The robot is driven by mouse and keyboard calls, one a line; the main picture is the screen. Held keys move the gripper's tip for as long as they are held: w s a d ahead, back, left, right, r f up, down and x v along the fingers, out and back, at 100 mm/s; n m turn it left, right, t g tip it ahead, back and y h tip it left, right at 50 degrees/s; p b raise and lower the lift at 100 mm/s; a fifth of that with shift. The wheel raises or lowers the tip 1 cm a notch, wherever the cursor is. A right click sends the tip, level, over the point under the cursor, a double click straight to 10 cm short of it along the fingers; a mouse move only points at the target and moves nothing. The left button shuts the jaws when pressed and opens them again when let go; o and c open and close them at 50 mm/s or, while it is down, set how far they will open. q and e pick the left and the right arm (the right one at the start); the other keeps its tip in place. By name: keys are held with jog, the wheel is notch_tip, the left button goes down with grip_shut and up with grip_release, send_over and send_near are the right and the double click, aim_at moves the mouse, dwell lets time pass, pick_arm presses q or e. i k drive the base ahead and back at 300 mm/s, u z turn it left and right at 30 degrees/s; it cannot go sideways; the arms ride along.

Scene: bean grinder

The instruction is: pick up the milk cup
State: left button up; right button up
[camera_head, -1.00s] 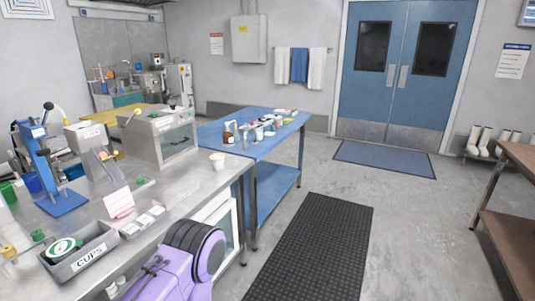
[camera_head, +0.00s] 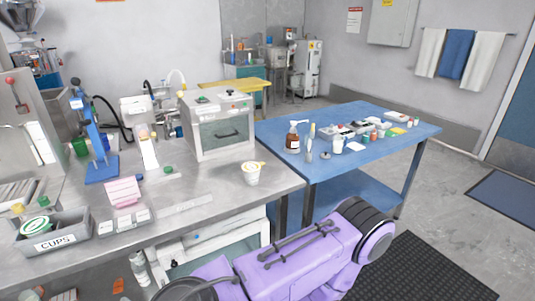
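A small white cup (camera_head: 252,175) with a yellowish top stands upright near the right end of the metal counter, and it may be the milk cup. No gripper touches it. Neither of my grippers shows in the head view. Only a purple and black arm part of mine is seen at the bottom, in front of the counter and below the cup.
The metal counter (camera_head: 222,190) is bare around the cup. A grey machine (camera_head: 218,124) stands behind it. A grey CUPS bin (camera_head: 55,236) and a pink card (camera_head: 123,192) are to the left. A blue table (camera_head: 405,133) with bottles and small items is at the right.

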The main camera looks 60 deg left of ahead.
aim_at(252, 179)
jog(key=u, duration=0.4)
jog(key=i, duration=0.9)
jog(key=u, duration=0.75)
